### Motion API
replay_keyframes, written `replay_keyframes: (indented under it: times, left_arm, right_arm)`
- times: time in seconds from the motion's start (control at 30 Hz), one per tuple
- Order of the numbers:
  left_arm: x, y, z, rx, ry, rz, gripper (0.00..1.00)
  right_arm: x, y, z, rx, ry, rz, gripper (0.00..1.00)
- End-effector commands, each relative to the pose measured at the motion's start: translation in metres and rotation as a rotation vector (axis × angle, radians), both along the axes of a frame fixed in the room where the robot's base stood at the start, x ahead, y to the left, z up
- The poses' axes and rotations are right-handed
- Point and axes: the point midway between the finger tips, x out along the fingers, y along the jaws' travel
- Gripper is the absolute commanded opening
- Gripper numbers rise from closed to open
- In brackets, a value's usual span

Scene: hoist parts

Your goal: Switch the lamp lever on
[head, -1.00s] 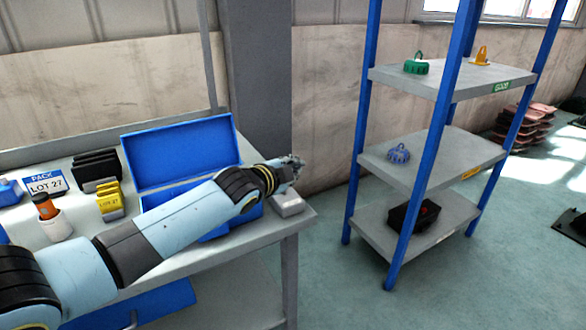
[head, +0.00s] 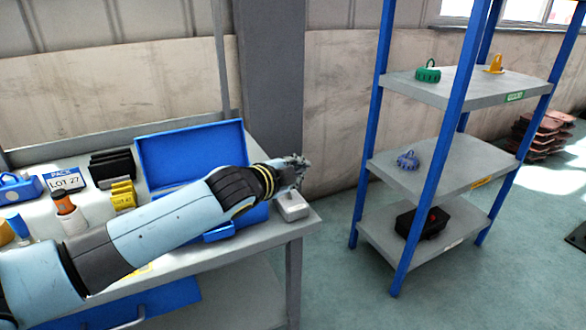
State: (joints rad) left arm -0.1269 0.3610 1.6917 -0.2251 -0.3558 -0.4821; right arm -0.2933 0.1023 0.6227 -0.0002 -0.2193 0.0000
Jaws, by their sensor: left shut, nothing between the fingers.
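A small light grey box (head: 292,208) sits at the right front corner of the grey workbench (head: 262,245). It may be the base of the lamp lever, but I cannot make out a lever on it. My left arm reaches across the bench from the left. Its gripper (head: 302,163) is just above and behind the grey box, small in the picture, with its fingers shut and empty. I cannot tell whether it touches anything. My right gripper is not in view.
An open blue case (head: 190,155) stands behind my left arm. A LOT 27 sign (head: 66,181), black holders (head: 112,165) and yellow blocks (head: 123,196) stand on the left. A blue-post shelf (head: 455,165) stands right, with open floor between.

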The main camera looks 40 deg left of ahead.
Motion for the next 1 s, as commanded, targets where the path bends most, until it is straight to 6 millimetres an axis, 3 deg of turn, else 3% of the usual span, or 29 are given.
replay_keyframes:
  times: [0.23, 0.9, 1.0]
  left_arm:
    - [-0.027, -0.003, 0.013, -0.001, -0.002, -0.001, 0.00]
    - [-0.031, -0.004, 0.014, -0.005, 0.001, 0.002, 0.00]
    - [-0.041, -0.009, 0.009, -0.052, 0.032, 0.035, 0.00]
  right_arm:
    - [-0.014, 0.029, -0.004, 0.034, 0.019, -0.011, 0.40]
    - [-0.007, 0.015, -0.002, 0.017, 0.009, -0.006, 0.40]
    - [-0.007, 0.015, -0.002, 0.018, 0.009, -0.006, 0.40]
